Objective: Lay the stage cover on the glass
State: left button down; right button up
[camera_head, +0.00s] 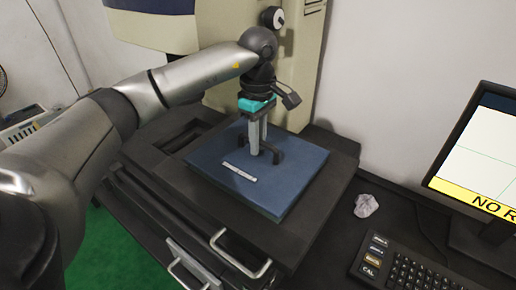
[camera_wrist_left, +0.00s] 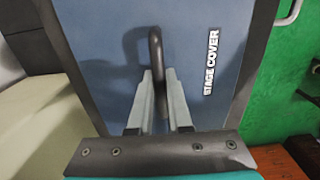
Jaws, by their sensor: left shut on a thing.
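The stage cover (camera_head: 298,180) is a flat blue panel with a white label strip and a dark arched handle (camera_head: 275,154). It lies over the dark stage of the machine, seemingly flat; I cannot tell whether it touches the glass, which is hidden. In the left wrist view the cover (camera_wrist_left: 100,50) fills the middle, with the label "STAGE COVER" on the right. My left gripper (camera_head: 254,152) reaches down from above and is shut on the handle, which stands between its fingers in the left wrist view (camera_wrist_left: 156,85). My right gripper is not in view.
The dark stage frame (camera_head: 150,150) surrounds the cover, with metal handles (camera_head: 240,262) at its front. A keyboard (camera_head: 410,270), a monitor (camera_head: 490,150) and a crumpled pale cloth or paper (camera_head: 366,205) are on the right. The machine's beige column (camera_head: 300,70) stands behind.

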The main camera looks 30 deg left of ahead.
pick_arm(q)
jog(key=shift+f, duration=0.95)
jog(key=c, duration=1.3)
grip_release()
jog(key=shift+f, duration=0.15)
jog(key=o, duration=0.5)
jog(key=shift+c, duration=0.2)
jog(key=shift+r, duration=0.3)
notch_tip(320, 180, up, 12)
jog(key=shift+f+p, duration=0.1)
jog(key=shift+p, duration=0.6)
